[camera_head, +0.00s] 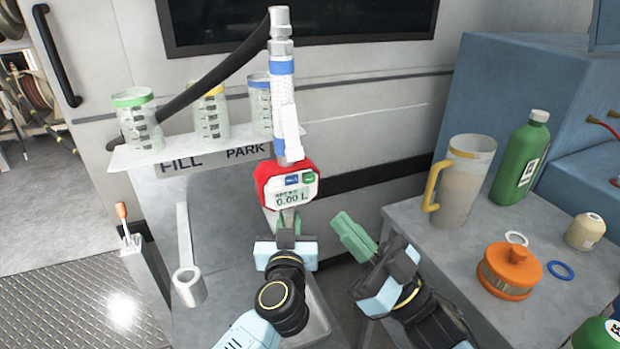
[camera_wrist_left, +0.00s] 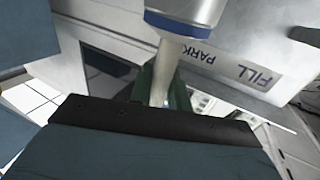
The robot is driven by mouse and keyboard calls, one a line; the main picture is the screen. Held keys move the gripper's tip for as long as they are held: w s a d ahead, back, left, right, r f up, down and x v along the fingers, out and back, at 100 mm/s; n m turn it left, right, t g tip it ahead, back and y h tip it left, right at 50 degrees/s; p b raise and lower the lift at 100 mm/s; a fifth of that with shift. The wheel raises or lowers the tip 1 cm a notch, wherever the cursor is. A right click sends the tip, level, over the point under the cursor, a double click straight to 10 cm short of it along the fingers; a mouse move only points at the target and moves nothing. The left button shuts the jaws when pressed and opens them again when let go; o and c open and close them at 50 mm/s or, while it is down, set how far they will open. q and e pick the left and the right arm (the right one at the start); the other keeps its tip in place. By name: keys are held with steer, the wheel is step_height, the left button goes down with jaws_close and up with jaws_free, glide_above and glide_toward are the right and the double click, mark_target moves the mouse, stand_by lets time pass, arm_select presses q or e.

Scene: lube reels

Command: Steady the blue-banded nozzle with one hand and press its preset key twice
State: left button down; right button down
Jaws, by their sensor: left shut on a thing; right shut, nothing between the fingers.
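The blue-banded nozzle (camera_head: 285,110) stands nearly upright in front of the shelf, with a silver swivel on top and a black hose. Its red meter head (camera_head: 263,180) has a display reading 0.00 L (camera_head: 293,197), a blue key (camera_head: 291,180) and a green key (camera_head: 308,178). My left gripper (camera_head: 287,224) is shut just below the meter, apparently on the nozzle's spout; the left wrist view shows the silver spout (camera_wrist_left: 163,75) running between its green fingers. My right gripper (camera_head: 353,236) is shut and empty, right of and below the meter, apart from it.
Three measuring jugs with green (camera_head: 138,120), yellow (camera_head: 211,114) and blue (camera_head: 260,105) rims stand on the FILL/PARK shelf (camera_head: 135,157). The right-hand table (camera_head: 465,250) holds a yellow-handled jug (camera_head: 464,185), a green bottle (camera_head: 519,160) and an orange-capped filter (camera_head: 508,270).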

glide_toward(309, 178)
steer(key=w+a+r, duration=0.1)
steer(key=a+r, duration=0.3)
steer(key=shift+w+r, duration=0.25)
stand_by(2.0)
steer(key=shift+w+a, duration=0.2)
steer(key=shift+w, duration=0.2)
steer(key=shift+w+a, duration=0.1)
steer(key=shift+w, duration=0.25)
stand_by(1.0)
steer(key=shift+s+d, duration=0.25)
steer(key=shift+s, duration=0.5)
steer(key=shift+w+a, duration=0.15)
steer(key=shift+w, duration=0.25)
